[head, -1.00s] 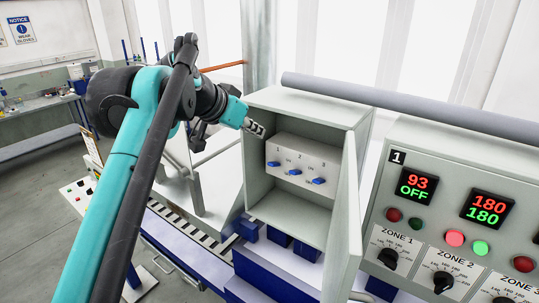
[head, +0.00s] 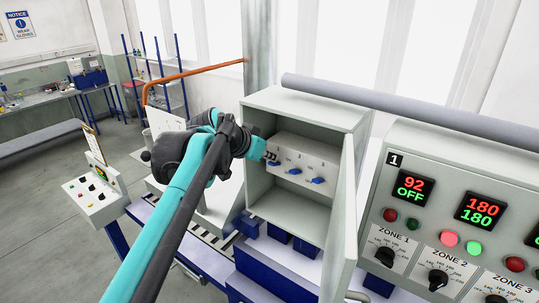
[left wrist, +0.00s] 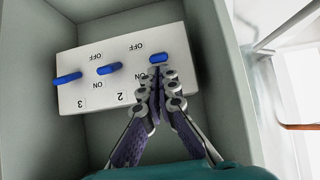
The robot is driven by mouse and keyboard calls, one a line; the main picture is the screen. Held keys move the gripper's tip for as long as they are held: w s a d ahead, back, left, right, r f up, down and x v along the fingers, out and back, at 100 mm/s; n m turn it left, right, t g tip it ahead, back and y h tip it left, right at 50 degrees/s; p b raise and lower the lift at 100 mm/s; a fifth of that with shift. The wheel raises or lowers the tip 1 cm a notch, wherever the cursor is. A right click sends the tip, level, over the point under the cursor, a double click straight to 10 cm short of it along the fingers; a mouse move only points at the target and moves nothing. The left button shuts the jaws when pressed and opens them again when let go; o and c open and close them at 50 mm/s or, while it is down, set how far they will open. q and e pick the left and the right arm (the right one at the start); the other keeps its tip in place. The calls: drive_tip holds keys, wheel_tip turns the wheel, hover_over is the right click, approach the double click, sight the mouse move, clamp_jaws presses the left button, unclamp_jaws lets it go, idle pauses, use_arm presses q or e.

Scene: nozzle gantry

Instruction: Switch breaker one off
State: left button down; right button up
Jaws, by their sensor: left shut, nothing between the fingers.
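An open grey cabinet (head: 300,107) holds a pale panel (head: 305,152) with several blue breaker levers in a row. Breaker one's lever (head: 274,164) is at the left of the row; it also shows in the left wrist view (left wrist: 158,58), where the panel appears upside down. My left gripper (head: 271,156) is inside the cabinet opening, shut and empty. In the left wrist view its fingertips (left wrist: 168,76) are just beside breaker one's lever, on its ON side, and hide its number. I cannot tell whether they touch the lever. My right gripper is out of view.
Breaker two's lever (left wrist: 109,69) and breaker three's lever (left wrist: 67,79) are close by. The cabinet walls enclose the panel, and its open door (head: 345,220) stands at the right. A control console (head: 450,200) with displays and zone knobs lies beyond the door.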

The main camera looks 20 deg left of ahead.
use_arm(q)
drive_tip(key=shift+w, duration=0.15)
drive_tip(key=shift+f, duration=0.1)
drive_tip(key=shift+s+a+t+b, duration=0.1)
drive_tip(key=shift+s+t+b, duration=0.2)
drive_tip(key=shift+b, duration=0.15)
drive_tip(key=shift+f, duration=0.15)
